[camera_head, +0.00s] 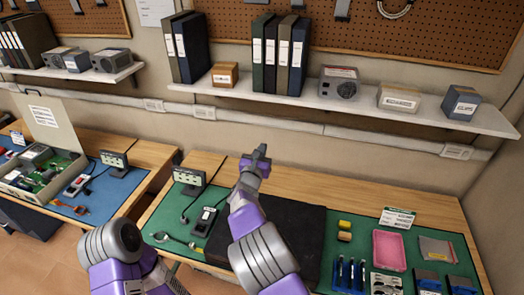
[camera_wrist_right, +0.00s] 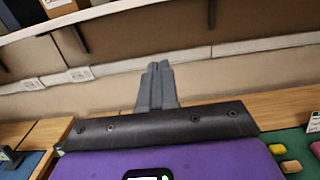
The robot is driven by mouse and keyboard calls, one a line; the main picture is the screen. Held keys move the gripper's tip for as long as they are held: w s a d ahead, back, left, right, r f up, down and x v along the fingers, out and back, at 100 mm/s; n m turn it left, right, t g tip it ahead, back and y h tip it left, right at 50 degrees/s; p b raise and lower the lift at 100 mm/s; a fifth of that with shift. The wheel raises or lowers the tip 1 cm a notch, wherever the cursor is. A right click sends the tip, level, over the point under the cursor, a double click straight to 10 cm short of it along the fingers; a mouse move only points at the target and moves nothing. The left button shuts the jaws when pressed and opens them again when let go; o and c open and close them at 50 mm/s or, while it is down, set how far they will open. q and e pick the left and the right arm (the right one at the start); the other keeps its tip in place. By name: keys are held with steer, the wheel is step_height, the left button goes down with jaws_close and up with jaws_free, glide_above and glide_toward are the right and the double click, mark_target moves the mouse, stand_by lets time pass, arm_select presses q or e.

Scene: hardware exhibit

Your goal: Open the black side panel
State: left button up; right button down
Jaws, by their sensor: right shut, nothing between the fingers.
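A black flat panel or slab (camera_head: 300,226) lies on the green mat of the right workbench in the head view. My right arm covers its middle and left part, and I cannot make out a hinge or handle. My right gripper (camera_head: 258,155) is shut and empty, raised above the slab's far edge and pointing toward the wall. In the right wrist view its fingers (camera_wrist_right: 157,86) are together with nothing between them. My left arm shows at the lower left of the head view, but its gripper is not seen.
A small lamp-like device (camera_head: 188,178) and a meter (camera_head: 207,218) stand left of the slab. A pink tray (camera_head: 389,250), yellow blocks (camera_head: 344,230) and several tools lie to its right. A shelf (camera_head: 340,106) with binders and boxes runs along the wall above.

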steer(key=shift+w+f, duration=0.1)
steer(key=shift+w, duration=0.1)
steer(key=shift+s, duration=0.1)
steer(key=s+a+f+b, duration=0.2)
steer(key=s+f+b, duration=0.4)
steer(key=s+f, duration=0.2)
steer(key=shift+s+a+f, duration=0.4)
steer(key=shift+f, duration=0.25)
